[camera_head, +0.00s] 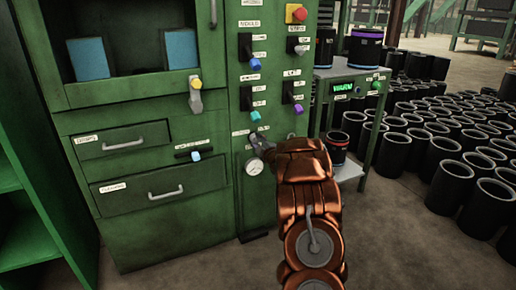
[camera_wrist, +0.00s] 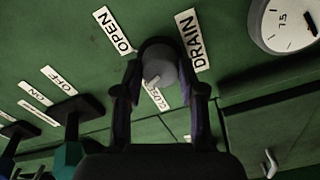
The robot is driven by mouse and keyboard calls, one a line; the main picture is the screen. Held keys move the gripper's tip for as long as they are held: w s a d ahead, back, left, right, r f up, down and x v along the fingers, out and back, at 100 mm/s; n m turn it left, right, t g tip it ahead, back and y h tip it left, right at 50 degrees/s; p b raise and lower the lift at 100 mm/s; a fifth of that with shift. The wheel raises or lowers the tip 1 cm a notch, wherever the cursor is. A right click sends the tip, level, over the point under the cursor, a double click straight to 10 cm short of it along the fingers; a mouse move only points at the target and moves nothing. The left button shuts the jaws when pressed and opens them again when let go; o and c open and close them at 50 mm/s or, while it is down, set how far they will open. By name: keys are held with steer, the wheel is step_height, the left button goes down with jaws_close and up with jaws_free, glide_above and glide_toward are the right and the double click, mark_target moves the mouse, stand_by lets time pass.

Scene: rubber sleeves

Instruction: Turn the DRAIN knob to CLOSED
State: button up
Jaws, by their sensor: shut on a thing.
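The DRAIN knob (camera_wrist: 158,66) is a small grey round knob on the green panel. In the wrist view it sits between the two fingers of my gripper (camera_wrist: 160,76), which is shut on it. The OPEN label (camera_wrist: 113,30) is above left of the knob, the DRAIN label (camera_wrist: 190,40) to its right. The CLOSED label (camera_wrist: 156,96) is just below it, partly covered. I cannot tell surely which way the knob points. In the head view my gripper (camera_head: 262,147) is at the panel's lower part, and my arm and gripper hide most of the knob.
A round gauge (camera_wrist: 288,24) is close to the right of the knob; it also shows in the head view (camera_head: 254,166). A teal-tipped switch (camera_wrist: 70,125) is left of my gripper. Drawers (camera_head: 125,139) are further left.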

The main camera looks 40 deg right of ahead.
steer(key=n+b, duration=0.2)
steer(key=n, duration=0.1)
steer(key=shift+f+b, duration=0.15)
steer(key=shift+b, duration=0.15)
steer(key=shift+n+b, duration=0.6)
steer(key=shift+n, duration=0.1)
steer(key=shift+a+r, duration=0.1)
steer(key=shift+r, duration=0.1)
steer(key=o, duration=1.1)
steer(key=shift+o, duration=0.2)
steer(key=shift+s, duration=0.1)
steer(key=v, duration=1.1)
steer(key=shift+s, duration=0.35)
steer(key=shift+a, duration=0.1)
